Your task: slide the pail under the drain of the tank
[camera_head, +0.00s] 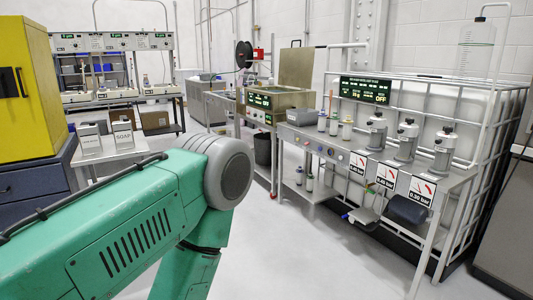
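A large white tank (408,100) in a metal cage stands at the right, behind a steel bench. Its drain cannot be made out clearly; a small red and blue fitting (348,216) shows low under the bench. A dark open bin (263,150), possibly the pail, stands on the floor beyond the bench's far left end, partly hidden by equipment. It is apart from the tank. My green arm comes in from the left and bends down at its grey joint; its gripper is outside the picture. My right gripper is also not in view.
The steel bench (330,150) carries several bottles and gauges, with a lower shelf. A dark cylinder (408,210) is under its near end. A yellow cabinet (25,85) and small table (110,152) stand left. The floor (290,250) before the bench is clear.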

